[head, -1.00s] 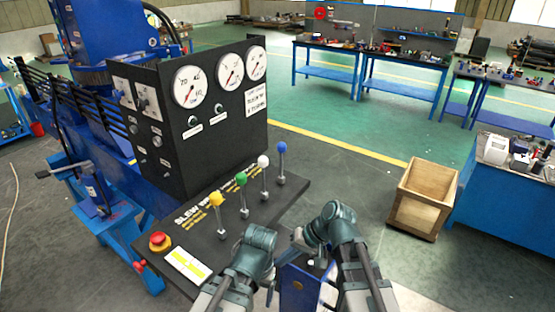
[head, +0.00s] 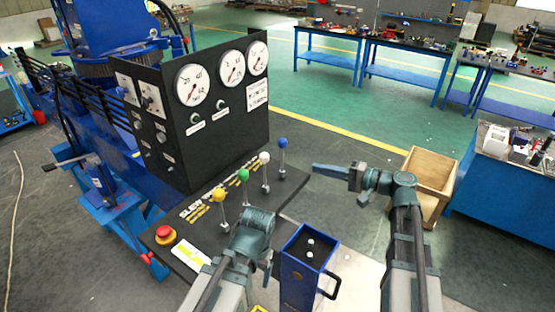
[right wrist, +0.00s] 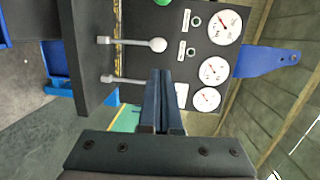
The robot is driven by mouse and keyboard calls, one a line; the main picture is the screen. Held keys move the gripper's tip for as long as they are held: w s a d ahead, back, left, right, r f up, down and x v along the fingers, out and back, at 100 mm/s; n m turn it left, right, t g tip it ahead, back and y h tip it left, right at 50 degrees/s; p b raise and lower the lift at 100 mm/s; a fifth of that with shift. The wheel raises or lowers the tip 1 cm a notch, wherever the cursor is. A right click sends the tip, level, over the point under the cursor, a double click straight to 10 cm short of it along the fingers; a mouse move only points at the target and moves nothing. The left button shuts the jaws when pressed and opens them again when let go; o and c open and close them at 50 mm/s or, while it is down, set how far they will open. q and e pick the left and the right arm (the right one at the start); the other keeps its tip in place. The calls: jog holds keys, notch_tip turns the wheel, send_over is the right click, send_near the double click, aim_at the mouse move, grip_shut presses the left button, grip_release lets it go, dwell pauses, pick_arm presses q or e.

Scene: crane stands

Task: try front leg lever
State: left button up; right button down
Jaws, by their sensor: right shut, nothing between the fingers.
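A black sloped console carries upright levers with yellow (head: 219,195), green (head: 243,175), white (head: 264,157) and blue (head: 282,143) knobs. The console lettering is too small to tell which is the front leg lever. My right gripper (head: 316,168) is shut and empty, pointing left, a short gap right of the blue-knobbed lever. In the right wrist view its fingers (right wrist: 162,100) are together; the white knob (right wrist: 158,44) shows, and the blue lever's stem (right wrist: 125,81) runs behind the fingertips, its knob hidden. My left gripper (head: 268,268) is low, before the console; its jaws are unclear.
A red stop button (head: 165,235) sits at the console's left. A gauge panel (head: 225,122) rises behind the levers. A wooden crate (head: 430,178) is behind my right arm.

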jog(key=shift+a, duration=0.1)
jog(key=b+x, duration=0.1)
jog(key=x, duration=1.3)
jog(key=shift+f, duration=0.15)
send_over(265, 171)
jog(key=w+a, duration=0.1)
jog(key=w, duration=0.1)
jog(key=shift+w+a+r, duration=0.15)
jog(key=shift+a+r, duration=0.05)
jog(key=shift+r, duration=0.15)
jog(key=shift+a, duration=0.1)
dwell(0.6)
